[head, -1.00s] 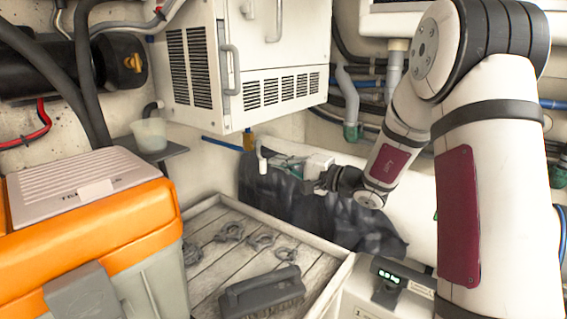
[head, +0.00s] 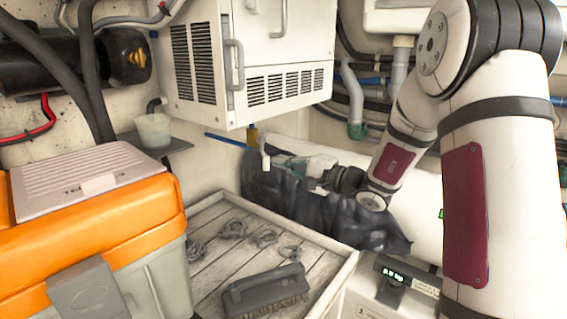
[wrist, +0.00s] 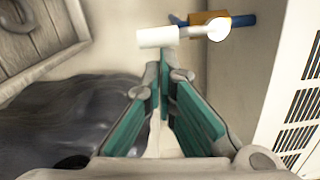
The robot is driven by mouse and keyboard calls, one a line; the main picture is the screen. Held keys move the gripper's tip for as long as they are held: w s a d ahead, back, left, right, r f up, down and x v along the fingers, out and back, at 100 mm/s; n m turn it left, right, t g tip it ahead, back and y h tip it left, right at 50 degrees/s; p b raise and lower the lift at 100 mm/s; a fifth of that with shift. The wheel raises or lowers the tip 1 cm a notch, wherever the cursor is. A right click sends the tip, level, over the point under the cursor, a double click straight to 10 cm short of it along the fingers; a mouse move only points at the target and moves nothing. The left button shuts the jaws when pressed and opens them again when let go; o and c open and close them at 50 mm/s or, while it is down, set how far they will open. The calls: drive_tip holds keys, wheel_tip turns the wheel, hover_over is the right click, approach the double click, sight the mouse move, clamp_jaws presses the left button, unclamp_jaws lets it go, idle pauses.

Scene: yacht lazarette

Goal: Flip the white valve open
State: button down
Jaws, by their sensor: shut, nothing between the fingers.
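The white valve handle (wrist: 158,37) is a short white grip on a thin stem. The stem runs to a round, brightly lit hub beside a brass-coloured valve body (wrist: 203,18) on a blue pipe (wrist: 243,20). In the head view the handle (head: 265,158) hangs below the brass body (head: 251,137), under the white cabinet. My gripper (wrist: 165,68) is shut and empty, its teal-padded fingers pointing at the handle. Its tips appear just below the grip in the wrist view; I cannot tell whether they touch. My gripper (head: 278,160) is right of the handle in the head view.
The white vented cabinet (head: 250,60) hangs close above the valve. A dark crumpled sheet (head: 300,205) lies below my gripper. A wooden tray (head: 215,265) holds a brush (head: 265,290) and several grey shackles. An orange-lidded box (head: 90,225) fills the left front.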

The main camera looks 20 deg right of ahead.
drive_tip(key=shift+a, duration=0.1)
drive_tip(key=s+a+r+m+t+p, duration=0.1)
drive_tip(key=s+a+m+p, duration=0.3)
drive_tip(key=m, duration=1.1)
drive_tip(key=a+r+p, duration=0.1)
drive_tip(key=a, duration=0.2)
drive_tip(key=shift+s+r+m+p, duration=0.2)
drive_tip(key=shift+s+m+p, duration=0.2)
